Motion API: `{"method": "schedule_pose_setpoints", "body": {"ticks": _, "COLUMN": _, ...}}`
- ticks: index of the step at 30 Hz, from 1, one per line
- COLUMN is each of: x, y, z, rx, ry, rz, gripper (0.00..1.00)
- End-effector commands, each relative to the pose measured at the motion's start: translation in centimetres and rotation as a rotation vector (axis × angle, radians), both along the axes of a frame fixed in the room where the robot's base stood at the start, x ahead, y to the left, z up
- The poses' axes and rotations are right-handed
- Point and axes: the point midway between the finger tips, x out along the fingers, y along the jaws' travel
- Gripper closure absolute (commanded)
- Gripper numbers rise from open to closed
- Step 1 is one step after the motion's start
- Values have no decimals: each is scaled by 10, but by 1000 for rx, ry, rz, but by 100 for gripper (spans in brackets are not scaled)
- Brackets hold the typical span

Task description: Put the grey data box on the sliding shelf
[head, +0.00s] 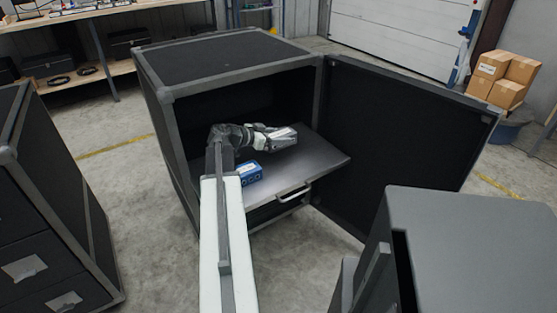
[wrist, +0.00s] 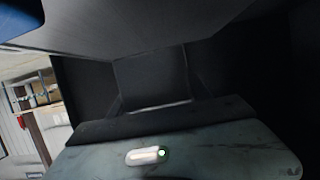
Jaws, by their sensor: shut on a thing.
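The grey data box (head: 285,133) is held in my gripper (head: 271,135), over the rear part of the sliding shelf in the head view. In the wrist view a grey-green surface with a pale strip and green light, which looks like the data box (wrist: 215,145), fills the bottom. The sliding shelf (head: 318,157) is a dark grey plate pulled out of the open black cabinet. I cannot tell whether the box touches the shelf. My fingertips are hard to make out. A blue box (head: 249,173) stands on the shelf's left side, partly behind my arm.
The cabinet door (head: 405,135) stands open to the right. The shelf has a front handle (head: 293,193). The shelf's right part is bare. A black drawer case (head: 45,210) stands at left. Cardboard boxes (head: 505,75) are stacked at the far right.

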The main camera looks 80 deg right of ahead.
Motion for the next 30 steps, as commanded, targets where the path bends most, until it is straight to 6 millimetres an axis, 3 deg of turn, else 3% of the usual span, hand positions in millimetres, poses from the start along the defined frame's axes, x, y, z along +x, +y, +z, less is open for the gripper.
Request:
{"method": "schedule_pose_setpoints", "body": {"ticks": 1, "x": -1, "y": 0, "z": -16, "rx": -1, "ry": 2, "rz": -1, "gripper": 100}}
{"method": "schedule_pose_setpoints", "body": {"ticks": 7, "x": -2, "y": -1, "z": -17, "rx": -1, "ry": 2, "rz": -2, "gripper": 100}}
{"method": "schedule_pose_setpoints", "body": {"ticks": 14, "x": -2, "y": -1, "z": -53, "rx": -1, "ry": 2, "rz": -2, "gripper": 100}}
{"method": "schedule_pose_setpoints", "body": {"ticks": 26, "x": -2, "y": -1, "z": -54, "rx": -1, "ry": 2, "rz": -3, "gripper": 100}}
{"method": "schedule_pose_setpoints", "body": {"ticks": 27, "x": -2, "y": -1, "z": -54, "rx": 0, "ry": 0, "rz": -3, "gripper": 35}}
{"method": "schedule_pose_setpoints", "body": {"ticks": 29, "x": -3, "y": -1, "z": -53, "rx": 0, "ry": 0, "rz": -3, "gripper": 22}}
{"method": "schedule_pose_setpoints", "body": {"ticks": 30, "x": -3, "y": -1, "z": -53, "rx": 0, "ry": 0, "rz": -3, "gripper": 22}}
